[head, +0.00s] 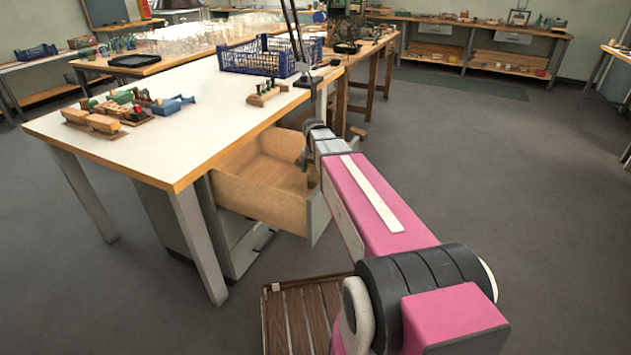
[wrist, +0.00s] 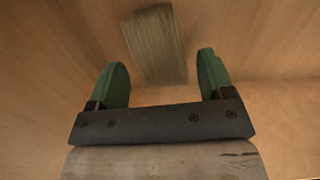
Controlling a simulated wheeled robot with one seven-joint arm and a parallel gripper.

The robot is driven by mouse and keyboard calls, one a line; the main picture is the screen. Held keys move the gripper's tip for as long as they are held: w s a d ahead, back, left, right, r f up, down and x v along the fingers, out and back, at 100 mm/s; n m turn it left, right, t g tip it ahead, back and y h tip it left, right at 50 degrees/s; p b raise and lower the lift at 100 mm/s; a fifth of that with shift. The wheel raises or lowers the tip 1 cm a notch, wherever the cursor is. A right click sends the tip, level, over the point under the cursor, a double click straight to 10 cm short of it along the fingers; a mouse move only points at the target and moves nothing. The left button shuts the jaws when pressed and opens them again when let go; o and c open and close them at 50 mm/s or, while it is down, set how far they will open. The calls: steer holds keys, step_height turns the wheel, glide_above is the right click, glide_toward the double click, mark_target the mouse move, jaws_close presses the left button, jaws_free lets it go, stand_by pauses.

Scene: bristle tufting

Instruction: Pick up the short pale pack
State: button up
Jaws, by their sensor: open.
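In the wrist view a short pale pack (wrist: 156,45) of straw-coloured bristles lies on the light wood floor of a drawer. My gripper (wrist: 161,75) is open, with its two green fingers apart. The pack shows between and beyond the fingertips, and nothing is held. I cannot tell how high the fingers are above it. In the head view the open wooden drawer (head: 262,200) sticks out under the white-topped table. My pink arm reaches to its right side and hides part of it. The gripper and the pack cannot be made out in the head view.
The white table (head: 190,95) overhangs the drawer, its edge close to my arm. A blue crate (head: 257,57), a small wooden rack (head: 267,93) and several tools stand on it. A slatted wooden platform (head: 300,315) lies on the floor in front. The floor to the right is clear.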

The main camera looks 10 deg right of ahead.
mark_target(315, 175)
steer(key=shift+w+d+f, duration=0.1)
steer(key=shift+d+f, duration=0.05)
steer(key=shift+f, duration=1.15)
steer(key=shift+w+d+f, duration=0.1)
steer(key=shift+f, duration=1.15)
steer(key=c, duration=1)
